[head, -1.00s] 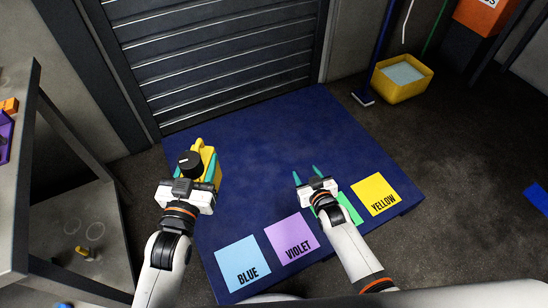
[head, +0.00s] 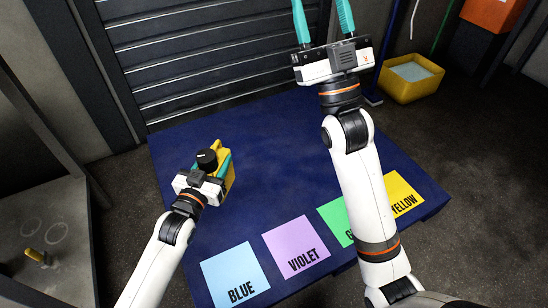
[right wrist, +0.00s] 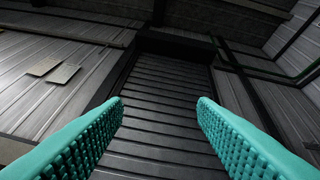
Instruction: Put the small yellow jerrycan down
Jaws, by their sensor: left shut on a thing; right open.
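The small yellow jerrycan (head: 230,178) with a black cap is in my left gripper (head: 212,168), at the left part of the blue table (head: 290,150) in the head view. The teal fingers are shut on it. I cannot tell whether its base touches the table. My right gripper (head: 323,20) is raised high above the table's back edge, open and empty. In the right wrist view its two teal fingers (right wrist: 160,125) stand wide apart with only the shutter between them.
Blue (head: 235,275), violet (head: 296,247), green (head: 336,218) and yellow (head: 402,195) labelled squares lie along the table's front. My right arm partly covers the green and yellow ones. A yellow bucket (head: 410,90) stands back right. A grey shelf (head: 50,235) is at left. The table's middle is clear.

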